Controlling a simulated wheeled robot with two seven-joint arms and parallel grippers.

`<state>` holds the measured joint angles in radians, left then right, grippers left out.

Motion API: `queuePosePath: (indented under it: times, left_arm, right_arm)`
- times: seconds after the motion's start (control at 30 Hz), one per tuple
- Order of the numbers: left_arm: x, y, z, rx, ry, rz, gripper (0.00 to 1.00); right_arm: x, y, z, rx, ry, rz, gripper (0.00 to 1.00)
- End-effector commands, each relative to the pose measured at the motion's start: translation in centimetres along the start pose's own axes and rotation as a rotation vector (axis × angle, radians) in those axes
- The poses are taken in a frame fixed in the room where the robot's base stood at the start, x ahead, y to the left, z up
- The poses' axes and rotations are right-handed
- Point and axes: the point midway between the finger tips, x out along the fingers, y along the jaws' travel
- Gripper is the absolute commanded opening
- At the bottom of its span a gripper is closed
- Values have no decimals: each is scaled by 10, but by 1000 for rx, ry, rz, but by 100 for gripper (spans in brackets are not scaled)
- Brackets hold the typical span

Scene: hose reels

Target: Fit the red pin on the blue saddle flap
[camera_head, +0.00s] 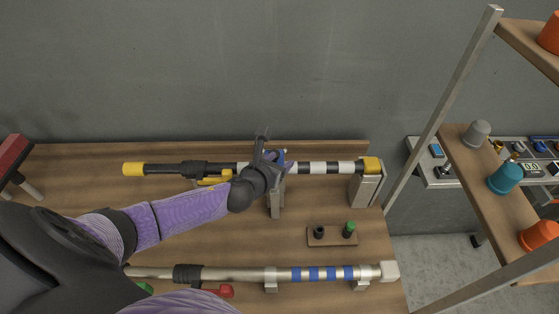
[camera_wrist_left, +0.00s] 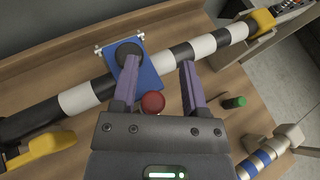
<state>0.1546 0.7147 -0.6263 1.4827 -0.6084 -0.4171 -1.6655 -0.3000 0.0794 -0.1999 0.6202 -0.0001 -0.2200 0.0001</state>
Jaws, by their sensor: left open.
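A blue saddle flap (camera_wrist_left: 150,72) sits across a black-and-white striped pole (camera_wrist_left: 85,97) in the left wrist view. A round black piece (camera_wrist_left: 128,50) shows over the flap. A red round head (camera_wrist_left: 152,103), which looks like the red pin, lies just below the flap's near edge and between my fingers. I cannot tell whether it touches the flap. My left gripper (camera_wrist_left: 159,68) is open, with its fingers reaching over the flap area. In the head view my left gripper (camera_head: 265,152) is at the blue flap (camera_head: 281,155) and hides much of it. My right gripper is out of view.
A small wooden block (camera_head: 333,240) holds a black peg (camera_head: 319,232) and a green peg (camera_head: 349,229). A second pole with blue bands (camera_head: 330,273) lies nearer. A metal-framed shelf (camera_head: 467,140) stands at right.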

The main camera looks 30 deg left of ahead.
Motion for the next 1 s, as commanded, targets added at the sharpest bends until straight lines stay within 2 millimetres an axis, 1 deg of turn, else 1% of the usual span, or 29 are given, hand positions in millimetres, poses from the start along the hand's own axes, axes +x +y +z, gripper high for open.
queuePosePath:
  times: [0.07, 0.17, 0.4, 0.53, 0.67, 1.0]
  left_arm:
    - [-2, 3, -2, 2, 6, 10, 74]
    - [-14, 2, -2, 3, 6, 8, 74]
    - [-72, -1, 0, 6, 5, 1, 74]
    - [-93, -2, 0, 4, 3, 1, 74]
    - [-100, -3, 0, 4, 0, 0, 74]
    - [-100, -3, 0, 3, -1, 0, 74]
  right_arm:
    - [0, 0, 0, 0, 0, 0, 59]
    - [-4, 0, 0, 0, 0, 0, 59]
    - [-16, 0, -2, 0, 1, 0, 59]
    - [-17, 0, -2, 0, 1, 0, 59]
    - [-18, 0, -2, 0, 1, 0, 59]
    - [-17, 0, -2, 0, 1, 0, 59]
